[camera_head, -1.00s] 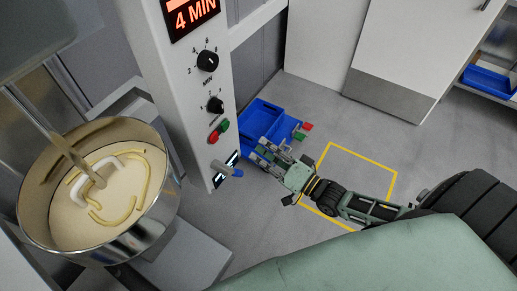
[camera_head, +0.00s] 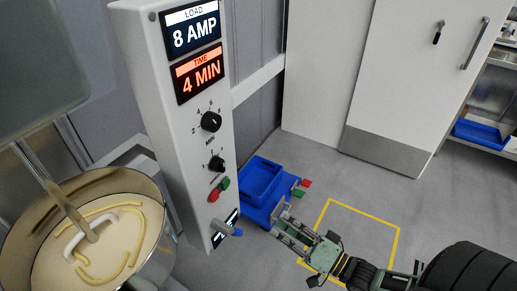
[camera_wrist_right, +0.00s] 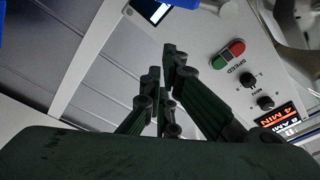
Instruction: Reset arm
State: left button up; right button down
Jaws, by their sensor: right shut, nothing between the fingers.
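My right arm comes in from the lower right in the head view. My right gripper (camera_head: 277,222) is shut and empty, in front of the blue bins and to the right of the mixer's control column (camera_head: 190,120). In the right wrist view the dark fingers of this gripper (camera_wrist_right: 166,62) come close together at their tips, with nothing between them. The control column's buttons and knobs show beyond them. My left gripper is not in view.
A steel mixing bowl (camera_head: 150,190) with pale dough stands at the lower left. Blue bins (camera_head: 262,180) stand beside the column, close to my right gripper. A yellow outlined square (camera_head: 398,240) marks open grey floor. A white door (camera_head: 405,80) stands behind.

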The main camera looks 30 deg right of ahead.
jog(key=shift+f, duration=0.1)
jog(key=s+d+f+n+g+h, duration=0.2)
jog(key=s+f+g+h, duration=0.15)
jog(key=f, duration=1.05)
jog(key=s+d+f+n+g+h, duration=0.2)
jog(key=s+d+f+g+h, duration=0.15)
jog(key=f, duration=0.95)
jog(key=s+a+f+n+g, duration=0.2)
jog(key=s+a+f+g, duration=0.2)
jog(key=s+f, duration=0.5)
jog(key=s+a+f+n+g, duration=0.3)
jog(key=s+f, duration=0.6)
jog(key=s, duration=0.8)
jog(key=a+g, duration=0.2)
jog(key=a, duration=0.1)
jog(key=shift+a+f+h, duration=0.2)
jog(key=shift+f+h, duration=0.2)
